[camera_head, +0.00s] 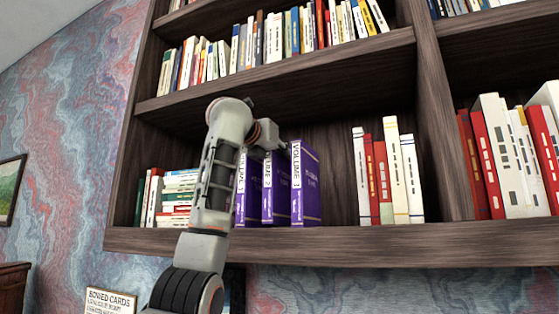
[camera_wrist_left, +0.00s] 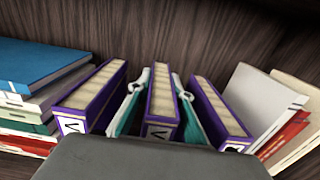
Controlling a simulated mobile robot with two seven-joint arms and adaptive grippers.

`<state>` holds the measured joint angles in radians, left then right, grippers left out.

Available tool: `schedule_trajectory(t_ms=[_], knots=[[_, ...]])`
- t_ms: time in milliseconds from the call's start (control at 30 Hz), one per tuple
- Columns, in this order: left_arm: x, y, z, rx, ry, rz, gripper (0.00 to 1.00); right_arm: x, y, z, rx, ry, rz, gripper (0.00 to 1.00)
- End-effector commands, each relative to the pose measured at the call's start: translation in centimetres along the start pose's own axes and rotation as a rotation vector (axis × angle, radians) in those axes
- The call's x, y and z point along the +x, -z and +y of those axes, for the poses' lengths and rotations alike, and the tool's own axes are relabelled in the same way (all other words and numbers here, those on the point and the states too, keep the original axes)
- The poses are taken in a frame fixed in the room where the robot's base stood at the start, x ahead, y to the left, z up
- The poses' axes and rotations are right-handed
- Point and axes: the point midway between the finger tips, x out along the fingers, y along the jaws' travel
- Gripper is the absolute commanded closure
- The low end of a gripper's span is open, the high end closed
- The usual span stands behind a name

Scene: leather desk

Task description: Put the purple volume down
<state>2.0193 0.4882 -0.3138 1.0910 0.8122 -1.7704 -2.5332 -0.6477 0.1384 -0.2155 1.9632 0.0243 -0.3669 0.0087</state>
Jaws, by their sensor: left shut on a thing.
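Three purple volumes stand upright in a row on the lower shelf (camera_head: 340,240) in the head view: the left volume (camera_head: 242,200), partly behind my arm, the middle volume (camera_head: 276,195) and the right volume (camera_head: 306,190). My left gripper (camera_head: 272,140) reaches in over the top of the middle volume. In the left wrist view the left gripper's teal and white fingers (camera_wrist_left: 160,104) sit on both sides of the middle purple volume (camera_wrist_left: 162,92), shut on it. The left volume (camera_wrist_left: 92,98) and right volume (camera_wrist_left: 218,112) flank it. The middle volume's bottom looks level with its neighbours; whether it bears on the shelf is unclear.
Stacked and upright books (camera_head: 178,190) are left of the volumes. Free shelf lies between the right volume and a group of white and red books (camera_head: 388,175). The upper shelf board (camera_head: 300,68) runs above my gripper. A vertical divider (camera_head: 440,120) stands further right.

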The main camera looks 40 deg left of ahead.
Motion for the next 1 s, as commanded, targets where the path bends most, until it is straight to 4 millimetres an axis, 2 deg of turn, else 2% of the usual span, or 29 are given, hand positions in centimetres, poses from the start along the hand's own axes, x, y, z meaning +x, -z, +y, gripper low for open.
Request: schedule_trajectory(t_ms=[100,467,500,567,1000], knots=[[-0.13,0.66,0.0,0.0,0.001,-0.005,1.0,0.14,0.01,-0.16,0.0,0.002,0.005,0.62],[-0.16,0.87,0.02,-0.001,0.0,-0.005,1.0,0.22,-0.26,0.1,-0.002,-0.002,0.002,0.62],[-0.05,1.02,0.04,0.0,-0.001,-0.001,0.75,0.22,-0.31,0.1,-0.002,-0.002,0.001,0.62],[-0.05,0.96,0.04,0.0,-0.001,-0.001,0.63,0.22,-0.44,0.1,-0.002,-0.002,-0.002,0.62],[-0.45,0.68,0.0,0.0,0.0,-0.003,0.63,0.24,-0.74,0.12,-0.002,-0.002,-0.007,0.62]])
